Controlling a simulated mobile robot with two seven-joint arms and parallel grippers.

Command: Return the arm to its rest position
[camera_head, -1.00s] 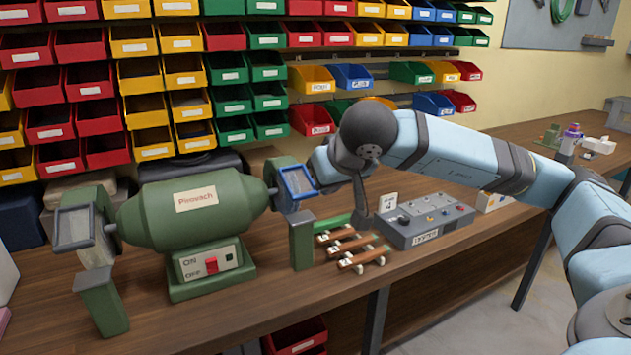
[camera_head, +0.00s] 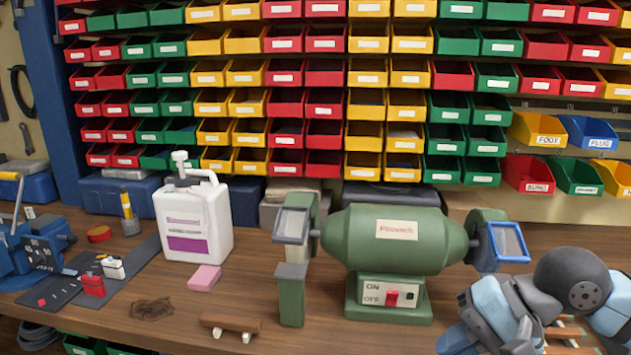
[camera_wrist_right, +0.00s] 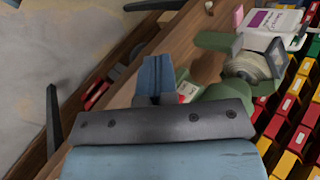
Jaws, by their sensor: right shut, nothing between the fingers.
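My right arm (camera_head: 585,287) comes in at the lower right of the head view, just right of and in front of the green bench grinder (camera_head: 395,242). My right gripper (camera_wrist_right: 155,72) is shut with nothing between its fingers in the right wrist view. It is above the wooden bench, with the grinder's green body beyond it. Whether it touches anything cannot be told. My left arm and gripper are not in view.
The bench (camera_head: 255,300) holds a white jug (camera_head: 195,220), a pink block (camera_head: 204,278) and a small wooden-handled piece (camera_head: 230,325) left of the grinder. Wooden-handled pieces (camera_head: 568,332) lie partly behind my arm. Colored bins (camera_head: 325,103) fill the back wall.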

